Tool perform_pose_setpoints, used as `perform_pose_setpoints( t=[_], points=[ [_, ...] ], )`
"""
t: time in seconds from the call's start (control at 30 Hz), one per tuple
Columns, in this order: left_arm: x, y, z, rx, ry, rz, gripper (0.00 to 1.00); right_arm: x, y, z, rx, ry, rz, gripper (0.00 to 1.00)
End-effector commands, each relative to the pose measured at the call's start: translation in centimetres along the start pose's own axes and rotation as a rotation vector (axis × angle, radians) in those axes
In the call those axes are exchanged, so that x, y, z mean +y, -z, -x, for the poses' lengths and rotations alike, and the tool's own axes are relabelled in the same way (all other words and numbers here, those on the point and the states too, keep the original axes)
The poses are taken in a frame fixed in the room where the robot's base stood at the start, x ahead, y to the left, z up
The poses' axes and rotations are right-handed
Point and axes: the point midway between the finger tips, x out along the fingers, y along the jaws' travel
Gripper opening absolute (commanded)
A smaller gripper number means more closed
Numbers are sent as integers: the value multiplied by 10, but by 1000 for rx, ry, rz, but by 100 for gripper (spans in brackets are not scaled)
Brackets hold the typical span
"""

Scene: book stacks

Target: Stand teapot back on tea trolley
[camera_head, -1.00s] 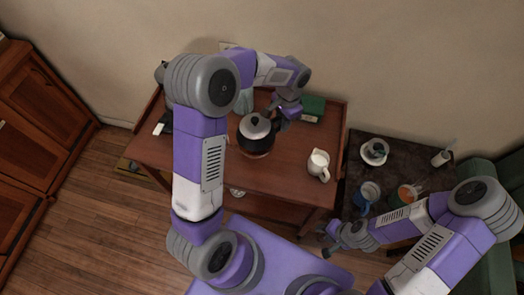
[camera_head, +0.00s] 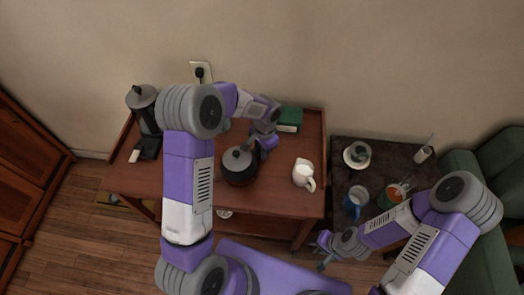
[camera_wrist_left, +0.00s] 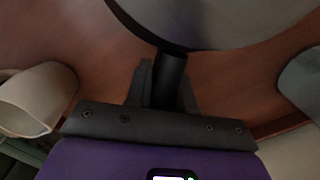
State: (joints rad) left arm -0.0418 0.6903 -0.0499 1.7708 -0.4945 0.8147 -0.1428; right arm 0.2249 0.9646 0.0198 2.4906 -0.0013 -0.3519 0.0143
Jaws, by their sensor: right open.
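The dark teapot (camera_head: 240,172) with a grey lid is over the middle of the wooden tea trolley (camera_head: 276,200), looking upright. I cannot tell whether its base touches the top. My left gripper (camera_head: 262,142) is at its upper right, shut on its dark handle. In the left wrist view the handle (camera_wrist_left: 170,75) lies between the fingers, with the teapot's grey body (camera_wrist_left: 225,20) beyond it. My right gripper (camera_head: 322,252) is open and empty, in front of the small dark side table (camera_head: 340,185).
A white jug (camera_head: 304,173) stands right of the teapot, a green box (camera_head: 290,118) behind. A black coffee maker (camera_head: 146,118) stands at the trolley's left. The side table holds a cup on a saucer (camera_head: 357,155), a blue mug (camera_head: 353,204) and other items. The trolley's front left is clear.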

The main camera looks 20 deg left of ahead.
Motion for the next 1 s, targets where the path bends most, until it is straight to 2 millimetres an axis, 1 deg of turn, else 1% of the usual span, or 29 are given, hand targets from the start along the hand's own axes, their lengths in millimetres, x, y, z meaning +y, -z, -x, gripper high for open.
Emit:
perform_pose_setpoints(
  t=[0.03, 0.13, 0.4, 0.5, 0.57, 0.67, 0.8, 1.0],
  points=[
    [0, 0, 0, -2, -1, 0, 30, 0, 0, 0, 0, 0, 0, 43],
    [0, 0, 0, -2, -1, 0, 45, 0, 0, 0, 0, 0, 0, 43],
    [0, 0, 0, -2, -1, 0, 46, 0, 0, 0, 0, 0, 0, 43],
    [0, 0, 6, 0, 0, 1, 46, -1, 0, 2, 0, 0, 0, 43],
    [0, 0, 14, 1, 0, 1, 46, -2, 0, 4, 0, 0, 0, 43],
    [0, 0, 32, 1, 0, 1, 46, -4, 0, 10, 0, 0, 0, 43],
    [0, 0, 64, 3, 1, 0, 46, -7, -1, 18, 0, 0, 0, 43],
    [0, 0, 101, 2, 1, 1, 46, -10, -1, 27, 0, 0, 0, 43]
  ],
)
